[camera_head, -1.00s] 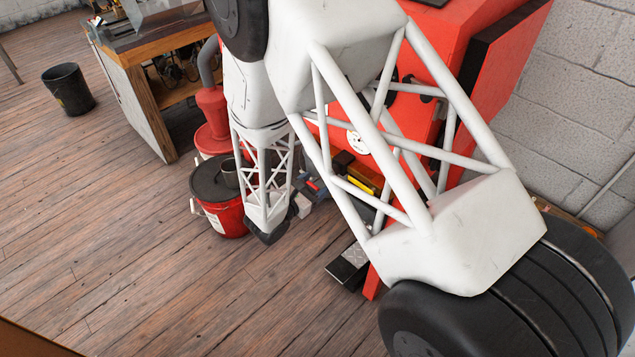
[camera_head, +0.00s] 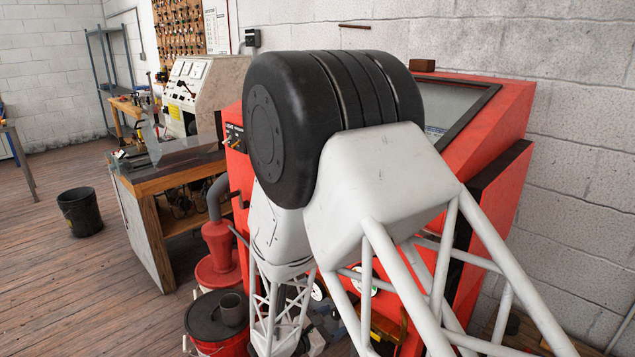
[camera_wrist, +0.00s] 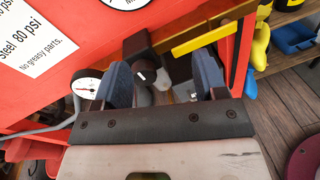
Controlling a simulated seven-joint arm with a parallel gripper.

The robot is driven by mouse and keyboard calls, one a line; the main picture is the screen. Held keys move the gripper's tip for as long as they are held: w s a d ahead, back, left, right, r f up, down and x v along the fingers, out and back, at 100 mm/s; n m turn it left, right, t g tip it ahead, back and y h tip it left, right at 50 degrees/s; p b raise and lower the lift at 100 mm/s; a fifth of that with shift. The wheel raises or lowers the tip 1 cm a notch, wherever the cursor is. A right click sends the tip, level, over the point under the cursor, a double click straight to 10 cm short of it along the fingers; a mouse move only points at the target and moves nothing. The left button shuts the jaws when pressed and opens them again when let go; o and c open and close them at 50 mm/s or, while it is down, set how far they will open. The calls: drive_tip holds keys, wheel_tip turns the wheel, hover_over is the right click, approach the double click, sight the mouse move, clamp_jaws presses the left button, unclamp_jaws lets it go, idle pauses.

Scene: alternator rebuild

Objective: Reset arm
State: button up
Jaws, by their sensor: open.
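My gripper (camera_wrist: 163,78) shows in the wrist view with its two dark blue-grey fingers apart. I see nothing held between them. A dark block and a rounded grey part show beyond and between the fingers, close to a red cabinet front (camera_wrist: 60,75). I cannot tell whether the fingers touch any of these. In the head view my white arm covers much of the red cabinet (camera_head: 517,105), and my gripper is not visible there.
The wrist view shows a round gauge (camera_wrist: 86,87), a yellow bar (camera_wrist: 204,38) and yellow and blue items at right. In the head view a wooden bench (camera_head: 150,225), a red bucket (camera_head: 217,328) and a black bin (camera_head: 80,212) stand left. Floor between bin and bench is clear.

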drive_tip(key=s+d+r+m+g+y, duration=0.3)
drive_tip(key=s+d+r+m+g, duration=0.8)
drive_tip(key=d+r, duration=0.4)
drive_tip(key=s+r+m+t+y, duration=0.3)
drive_tip(key=s+r+m+y, duration=0.7)
drive_tip(key=s+r, duration=0.4)
drive_tip(key=s+m, duration=0.1)
drive_tip(key=s, duration=0.3)
drive_tip(key=shift+s+m+y, duration=0.2)
drive_tip(key=shift+m+y, duration=0.1)
drive_tip(key=shift+m, duration=0.1)
drive_tip(key=shift+f, duration=0.1)
